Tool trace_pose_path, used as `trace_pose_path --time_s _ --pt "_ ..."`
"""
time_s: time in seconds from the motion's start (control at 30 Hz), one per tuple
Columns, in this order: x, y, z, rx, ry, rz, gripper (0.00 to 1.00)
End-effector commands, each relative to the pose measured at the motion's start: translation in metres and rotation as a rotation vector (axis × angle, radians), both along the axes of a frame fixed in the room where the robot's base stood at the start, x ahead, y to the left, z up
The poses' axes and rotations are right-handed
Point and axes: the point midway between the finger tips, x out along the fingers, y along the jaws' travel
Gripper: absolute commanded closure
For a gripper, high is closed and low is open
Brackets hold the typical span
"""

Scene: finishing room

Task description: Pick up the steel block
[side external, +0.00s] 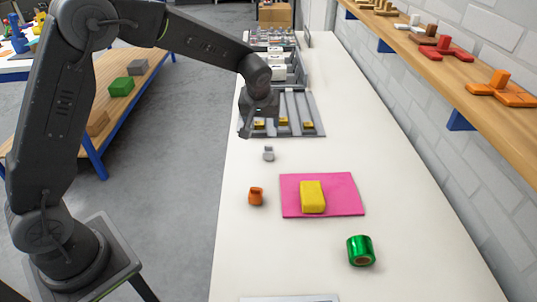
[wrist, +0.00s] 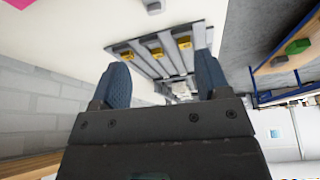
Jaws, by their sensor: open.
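A small grey metallic block (side external: 268,154), which looks like the steel block, stands on the white bench in front of the grey slotted tray (side external: 312,130). In the wrist view a small grey piece (wrist: 154,7), apparently the same block, is cut by the top edge. My gripper (side external: 246,129) is above the bench's left side by the tray, behind and left of the block and apart from it. In the wrist view my gripper (wrist: 160,70) has its two blue-grey fingers spread, with nothing held between them.
Yellow pieces (side external: 283,122) lie in the tray's slots. Nearer are an orange piece (side external: 256,196), a yellow block (side external: 312,197) on a pink mat (side external: 345,195), and a green roll (side external: 361,250). A wall shelf (side external: 475,85) runs along the right. Bare bench surrounds the grey block.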

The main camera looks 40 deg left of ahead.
Motion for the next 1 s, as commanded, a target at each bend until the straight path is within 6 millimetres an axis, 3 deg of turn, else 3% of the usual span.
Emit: trace_pose_path --time_s 0.1,0.33,0.6,1.0 --pt "0.015 0.002 -0.025 0.000 0.003 0.034 0.31" --pt "0.026 0.007 -0.050 0.001 0.003 0.054 0.31" --pt "0.041 0.019 -0.097 0.000 0.004 0.053 0.31" --pt "0.052 0.028 -0.133 -0.001 0.005 0.052 0.31"
